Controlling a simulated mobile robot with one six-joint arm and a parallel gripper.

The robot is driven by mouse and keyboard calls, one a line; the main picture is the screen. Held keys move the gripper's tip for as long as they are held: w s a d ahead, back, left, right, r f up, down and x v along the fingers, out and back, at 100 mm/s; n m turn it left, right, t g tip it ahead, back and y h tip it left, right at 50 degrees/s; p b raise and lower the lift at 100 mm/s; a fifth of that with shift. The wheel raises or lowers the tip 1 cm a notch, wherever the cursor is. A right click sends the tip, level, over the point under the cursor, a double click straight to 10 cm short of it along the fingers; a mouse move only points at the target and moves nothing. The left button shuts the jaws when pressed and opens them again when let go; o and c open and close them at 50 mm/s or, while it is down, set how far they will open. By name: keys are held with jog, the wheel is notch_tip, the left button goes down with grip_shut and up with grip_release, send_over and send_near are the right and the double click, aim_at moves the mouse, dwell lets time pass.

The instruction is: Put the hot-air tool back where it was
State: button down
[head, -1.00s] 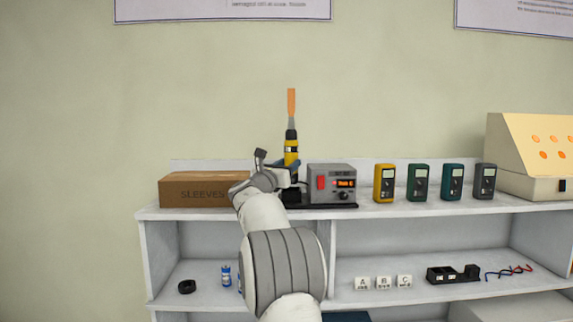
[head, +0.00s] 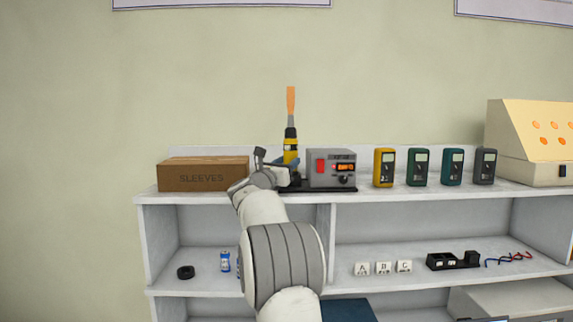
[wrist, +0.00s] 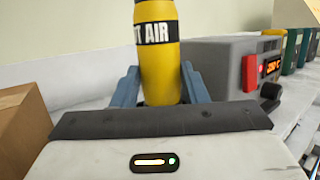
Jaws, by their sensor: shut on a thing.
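The hot-air tool (head: 290,148) stands upright with its yellow body low and its glowing orange nozzle end up. Its yellow body with a black "AIR" label (wrist: 156,50) fills the middle of the wrist view. My gripper (wrist: 165,88) is shut on the yellow body, with one blue finger on each side. In the head view my gripper (head: 287,170) is partly hidden by my own arm. The grey control station (head: 331,168), with a red switch and a lit display, stands just right of the tool on a dark base. The tool's lower end is hidden, so I cannot tell whether it touches the base.
A brown SLEEVES box (head: 203,174) stands close on the left of the shelf top. Several meters, the nearest yellow (head: 384,168), stand right of the station. A slanted beige panel (head: 535,142) is at far right.

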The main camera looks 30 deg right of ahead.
jog(key=shift+f+b, duration=0.5)
jog(key=c, duration=1.1)
grip_release()
jog(key=shift+r, duration=0.1)
jog(key=o, duration=0.3)
jog(key=shift+o, duration=0.2)
jog(key=shift+a+f, duration=0.1)
jog(key=shift+f, duration=0.1)
jog(key=shift+s+a+f, duration=0.1)
jog(key=shift+a+f, duration=0.05)
jog(key=shift+a, duration=0.1)
jog(key=b+v, duration=0.3)
jog(key=v, duration=0.4)
jog(key=shift+s+a, duration=0.1)
